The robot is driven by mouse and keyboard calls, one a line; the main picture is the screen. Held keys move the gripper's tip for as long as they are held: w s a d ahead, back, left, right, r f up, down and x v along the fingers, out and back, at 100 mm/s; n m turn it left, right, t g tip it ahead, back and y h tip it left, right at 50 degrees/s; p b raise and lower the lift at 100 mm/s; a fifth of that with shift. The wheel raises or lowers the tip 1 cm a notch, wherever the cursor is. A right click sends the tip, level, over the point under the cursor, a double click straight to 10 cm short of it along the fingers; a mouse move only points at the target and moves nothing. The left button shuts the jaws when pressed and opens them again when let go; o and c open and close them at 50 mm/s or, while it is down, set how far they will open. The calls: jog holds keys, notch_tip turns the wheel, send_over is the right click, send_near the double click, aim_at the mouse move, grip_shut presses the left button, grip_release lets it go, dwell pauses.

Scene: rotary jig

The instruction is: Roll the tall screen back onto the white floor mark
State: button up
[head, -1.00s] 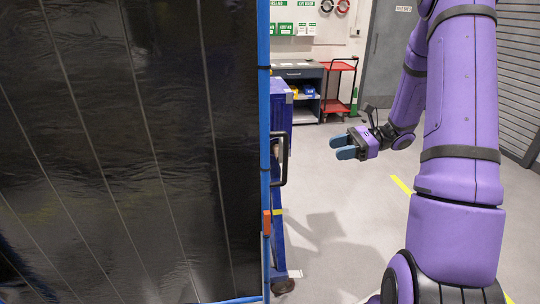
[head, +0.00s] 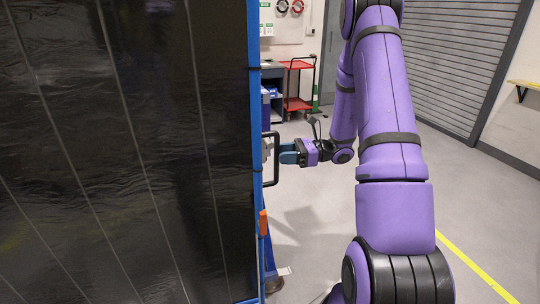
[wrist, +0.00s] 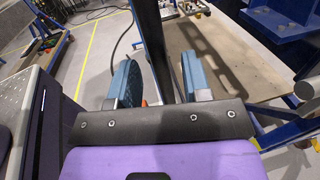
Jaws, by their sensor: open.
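The tall screen (head: 130,150) is a dark glossy panel in a blue frame, filling the left of the head view. A black handle (head: 276,160) stands out from its right edge. My gripper (head: 287,155) is open at the handle, its blue fingers level with the upright bar. In the wrist view a dark upright bar (wrist: 152,40) shows between the two spread fingers, and I cannot tell whether they touch it. A small white patch (head: 285,270) lies on the floor beside a caster at the screen's foot. It may be the white floor mark; most of that area is hidden.
A red trolley (head: 299,85) and a grey bench (head: 272,90) stand at the back. A yellow line (head: 470,262) crosses the floor at right. A roller shutter (head: 455,60) closes the right wall. The grey floor between is clear.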

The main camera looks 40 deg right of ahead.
jog(key=shift+x, duration=2.15)
grip_shut()
